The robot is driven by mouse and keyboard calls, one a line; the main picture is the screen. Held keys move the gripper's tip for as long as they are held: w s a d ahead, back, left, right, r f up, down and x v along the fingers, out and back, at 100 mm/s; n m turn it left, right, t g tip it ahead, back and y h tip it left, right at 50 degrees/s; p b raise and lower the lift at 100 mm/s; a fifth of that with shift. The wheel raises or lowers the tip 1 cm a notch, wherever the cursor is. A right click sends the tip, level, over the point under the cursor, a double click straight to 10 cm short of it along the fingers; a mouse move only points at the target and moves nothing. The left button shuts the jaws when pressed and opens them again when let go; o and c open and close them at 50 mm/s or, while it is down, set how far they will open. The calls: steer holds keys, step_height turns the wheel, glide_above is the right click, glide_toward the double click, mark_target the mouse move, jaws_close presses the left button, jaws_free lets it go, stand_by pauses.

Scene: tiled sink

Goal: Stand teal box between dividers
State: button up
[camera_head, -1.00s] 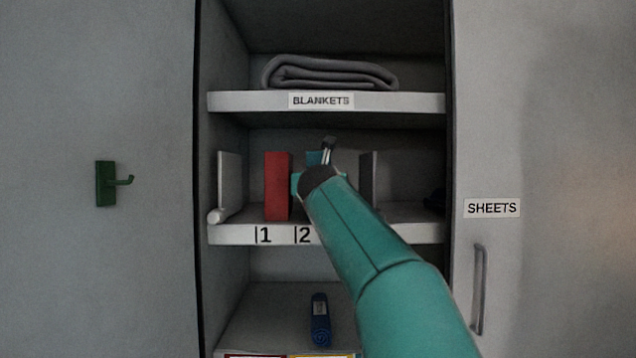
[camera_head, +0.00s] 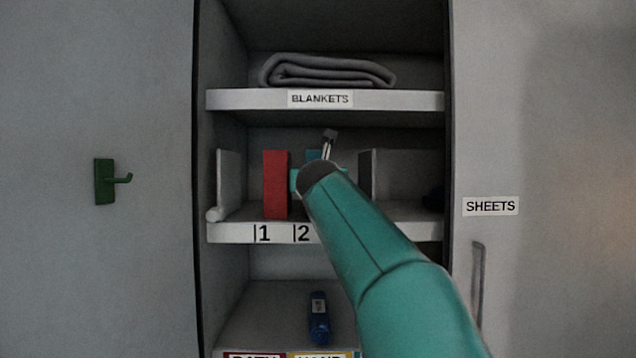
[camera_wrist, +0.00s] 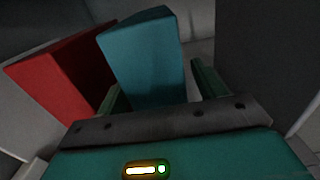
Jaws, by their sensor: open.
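The teal box (camera_wrist: 147,62) stands upright on the middle shelf, just right of a red box (camera_head: 276,184); in the head view only a small part of the teal box (camera_head: 313,155) shows behind my arm. The red box also shows in the wrist view (camera_wrist: 62,77). My gripper (camera_wrist: 158,90) is open, one finger on each side of the teal box's near part; contact cannot be told. A pale left divider (camera_head: 229,180) and a dark-edged right divider (camera_head: 367,174) stand on the shelf with both boxes between them.
The middle shelf's front edge (camera_head: 230,232) carries labels 1 and 2. A folded grey blanket (camera_head: 326,72) lies on the shelf above. A blue roll (camera_head: 319,320) lies below.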

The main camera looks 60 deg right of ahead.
steer(key=v, duration=0.9)
steer(key=shift+a, duration=0.3)
steer(key=shift+s+f, duration=0.1)
stand_by(0.4)
